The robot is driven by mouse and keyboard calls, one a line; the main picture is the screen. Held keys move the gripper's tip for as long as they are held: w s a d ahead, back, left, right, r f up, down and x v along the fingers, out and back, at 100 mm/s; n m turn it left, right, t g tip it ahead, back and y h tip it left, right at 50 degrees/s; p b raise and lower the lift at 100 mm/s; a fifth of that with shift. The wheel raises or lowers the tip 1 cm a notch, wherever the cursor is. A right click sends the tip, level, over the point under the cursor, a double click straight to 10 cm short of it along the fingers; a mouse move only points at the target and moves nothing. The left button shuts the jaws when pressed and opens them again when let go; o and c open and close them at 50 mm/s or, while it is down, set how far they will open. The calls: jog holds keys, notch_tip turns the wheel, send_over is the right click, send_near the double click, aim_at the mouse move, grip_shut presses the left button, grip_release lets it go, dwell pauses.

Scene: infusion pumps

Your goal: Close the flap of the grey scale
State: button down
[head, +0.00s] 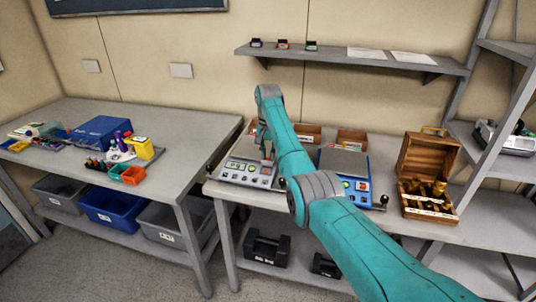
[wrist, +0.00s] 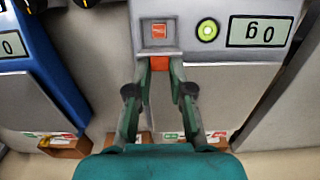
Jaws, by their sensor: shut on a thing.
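The grey scale (head: 245,172) stands on the right-hand bench in the head view. In the wrist view its panel (wrist: 222,10) shows a square recess with a red button (wrist: 158,32), a round green button (wrist: 207,30) and a display. My gripper (wrist: 159,68) is over the scale, its fingers closed around a small orange-red piece (wrist: 160,63) at the edge of the recess. This piece appears to be part of the flap; the rest of the flap is not clear. The red button is uncovered. In the head view my gripper (head: 267,157) is partly hidden by my arm.
A blue scale (head: 346,163) stands to the right of the grey one. An open wooden box (head: 428,160) stands farther right. Cardboard bins (head: 351,139) line the back of the bench. A wall shelf (head: 350,58) hangs above. A gap separates the left bench (head: 180,125).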

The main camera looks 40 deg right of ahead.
aim_at(267, 165)
jog(key=shift+a, duration=0.15)
jog(key=shift+s+a+f+t+h, duration=0.1)
jog(key=shift+s+a+t+h, duration=0.35)
jog(key=shift+t+h, duration=0.4)
jog(key=shift+s+a+f+t+h, duration=0.1)
jog(key=shift+s+a+t+h, duration=0.35)
jog(key=shift+h, duration=0.6)
jog(key=t+h, duration=0.1)
jog(key=h, duration=0.1)
jog(key=a+t+h, duration=0.1)
jog(key=shift+s+a+f+t, duration=0.1)
jog(key=shift+s+f+t, duration=0.2)
jog(key=shift+s+f, duration=0.05)
jog(key=t+h, duration=0.1)
jog(key=a+f+t+h, duration=0.1)
jog(key=h, duration=0.1)
jog(key=shift+s+f+t, duration=0.3)
jog(key=shift+s+t, duration=0.1)
jog(key=shift+s+a+f+t+h, duration=0.15)
jog(key=shift+f+t+h, duration=0.2)
jog(key=shift+t+h, duration=0.35)
jog(key=shift+a+f+t+h, duration=0.1)
jog(key=shift+f+t+h, duration=0.25)
jog(key=shift+h, duration=0.65)
jog(key=shift+t, duration=0.25)
jog(key=c, duration=1)
grip_release()
jog(key=shift+c, duration=0.2)
